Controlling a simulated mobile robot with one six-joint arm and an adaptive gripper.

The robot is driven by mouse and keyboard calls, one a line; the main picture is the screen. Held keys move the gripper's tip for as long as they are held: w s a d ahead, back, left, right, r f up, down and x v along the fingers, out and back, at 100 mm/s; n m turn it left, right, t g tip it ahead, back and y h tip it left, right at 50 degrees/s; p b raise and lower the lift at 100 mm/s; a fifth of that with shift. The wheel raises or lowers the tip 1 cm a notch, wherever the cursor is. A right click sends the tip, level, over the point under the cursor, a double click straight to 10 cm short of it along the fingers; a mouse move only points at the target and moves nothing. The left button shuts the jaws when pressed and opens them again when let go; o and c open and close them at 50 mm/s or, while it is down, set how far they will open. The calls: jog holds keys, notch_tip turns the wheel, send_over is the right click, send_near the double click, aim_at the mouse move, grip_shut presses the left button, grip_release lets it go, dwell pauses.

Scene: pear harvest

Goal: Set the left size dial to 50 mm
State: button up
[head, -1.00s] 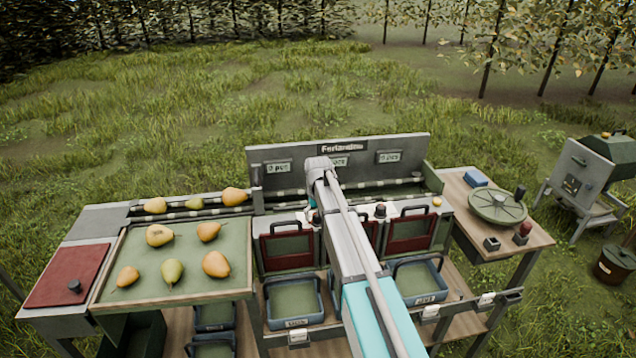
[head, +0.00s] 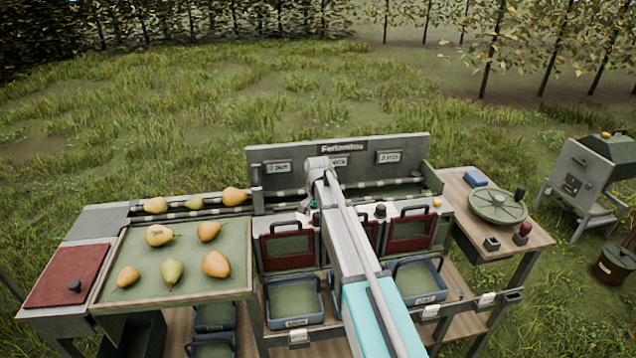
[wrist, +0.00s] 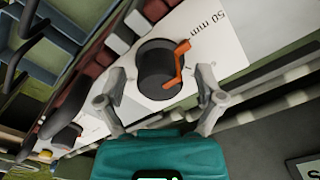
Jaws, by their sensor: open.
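The size dial is a round black knob (wrist: 158,72) with an orange pointer (wrist: 181,65), on a white plate in the wrist view. A "50 mm" mark (wrist: 207,24) is printed on the plate, and the pointer's tip is close to it. My gripper (wrist: 162,76) is open, with one finger on each side of the knob; I cannot tell whether either touches it. A second black knob (wrist: 62,138) shows at lower left. In the head view my arm covers most of the dial at my gripper (head: 311,206), and another dark knob (head: 380,210) stands further right.
The Ferlandino back panel (head: 338,147) with small display plates stands behind the dials. Red gates (head: 287,248) with handles and blue-rimmed bins (head: 293,300) lie in front. A tray (head: 240,285) of pears is at left.

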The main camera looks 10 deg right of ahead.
aim_at(318, 214)
notch_tip(318, 214, up, 14)
jog(key=p, duration=1.3)
jog(key=shift+p, duration=0.4)
jog(key=shift+f, duration=0.1)
jog(key=s+f+n+b, duration=0.1)
jog(key=s+n, duration=0.2)
jog(key=s, duration=1.1)
jog(key=s+d+f+n+b, duration=0.1)
jog(key=s+n, duration=0.3)
jog(key=s, duration=1.1)
jog(key=shift+d+f+n, duration=0.2)
jog(key=shift+d+n, duration=0.05)
jog(key=shift+n, duration=0.05)
dwell(0.6)
